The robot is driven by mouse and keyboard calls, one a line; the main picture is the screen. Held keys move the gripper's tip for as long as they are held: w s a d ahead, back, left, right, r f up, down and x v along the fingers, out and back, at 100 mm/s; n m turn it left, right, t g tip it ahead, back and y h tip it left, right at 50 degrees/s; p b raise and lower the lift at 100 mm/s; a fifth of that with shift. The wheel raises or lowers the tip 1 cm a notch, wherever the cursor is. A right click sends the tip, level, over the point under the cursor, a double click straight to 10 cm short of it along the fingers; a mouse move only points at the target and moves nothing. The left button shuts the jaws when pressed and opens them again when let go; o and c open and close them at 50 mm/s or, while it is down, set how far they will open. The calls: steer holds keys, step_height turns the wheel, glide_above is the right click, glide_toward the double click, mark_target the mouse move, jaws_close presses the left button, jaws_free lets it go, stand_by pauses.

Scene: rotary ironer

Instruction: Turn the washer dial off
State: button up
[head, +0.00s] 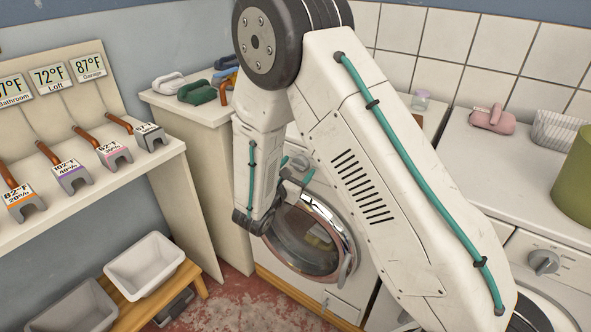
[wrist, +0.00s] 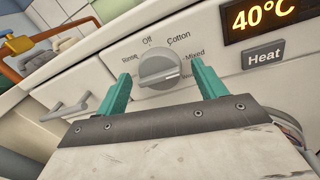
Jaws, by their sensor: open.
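The washer (head: 345,215) stands behind my arm in the head view, with its round glass door below the control panel. The washer dial (wrist: 159,66) is a round grey knob with a raised grip bar, ringed by the labels Off, Cotton, Mixed and Rinse. Off is at its top left. The bar lies nearly level, slightly tilted; I cannot tell which end is the pointer. My gripper (wrist: 160,74) is open, its teal fingers on either side of the dial, with visible gaps. In the head view, my arm hides part of the panel.
A 40°C display (wrist: 264,18) and a Heat label (wrist: 264,54) are right of the dial. A drawer handle (wrist: 70,106) is to its left. A second machine's knob (head: 543,262) is at right. A white bin (head: 145,264) sits on a low wooden bench at left.

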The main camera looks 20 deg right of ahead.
steer(key=c, duration=0.9)
steer(key=shift+n, duration=0.4)
steer(key=n, duration=0.3)
steer(key=shift+n, duration=0.4)
steer(key=n+g, duration=0.1)
steer(key=n, duration=0.7)
steer(key=shift+w+r+g, duration=0.1)
steer(key=shift+g, duration=0.2)
steer(key=shift+w+a+n+g, duration=0.1)
steer(key=shift+n+g, duration=0.2)
steer(key=shift+n, duration=1.6)
